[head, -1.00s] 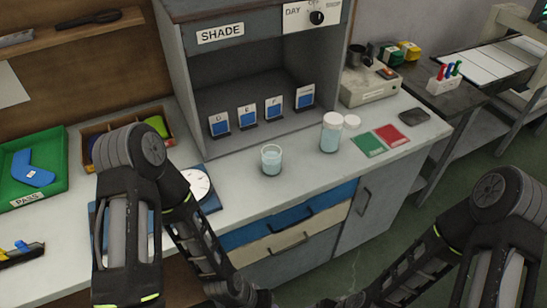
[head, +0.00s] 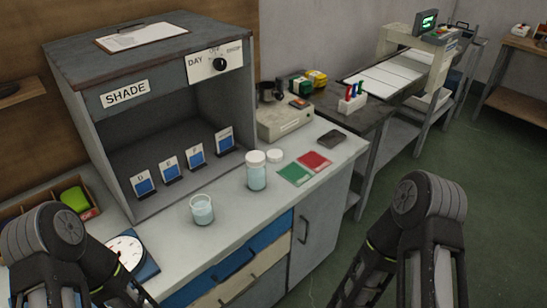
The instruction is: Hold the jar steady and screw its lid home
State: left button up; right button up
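A clear jar (head: 257,178) of pale blue-green liquid stands upright on the grey counter. A white lid (head: 256,157) sits on top of it; I cannot tell how tightly it is seated. A second white round piece, like a small lid (head: 274,156), lies on the counter just right of the jar. My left arm shows at the lower left and my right arm at the lower right. Both grippers are below the picture's edge, so their fingers are hidden. Neither arm touches the jar.
An open glass (head: 203,213) of similar liquid stands left of the jar, near the front edge. Green (head: 295,174) and red (head: 314,161) cards lie to the right. The shade booth (head: 130,140) rises behind. A round dial (head: 125,252) lies near my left arm.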

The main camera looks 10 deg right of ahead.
aim_at(201, 207)
jog(key=u, duration=0.35)
jog(key=l+u, duration=0.7)
jog(key=u, duration=0.15)
jog(key=k+l+u, duration=0.15)
jog(key=u, duration=0.3)
jog(key=k+l, duration=0.2)
jog(key=l, duration=0.2)
jog(key=k+l+u, duration=0.15)
jog(key=l, duration=0.25)
jog(key=k+l, duration=0.25)
jog(key=l, duration=0.15)
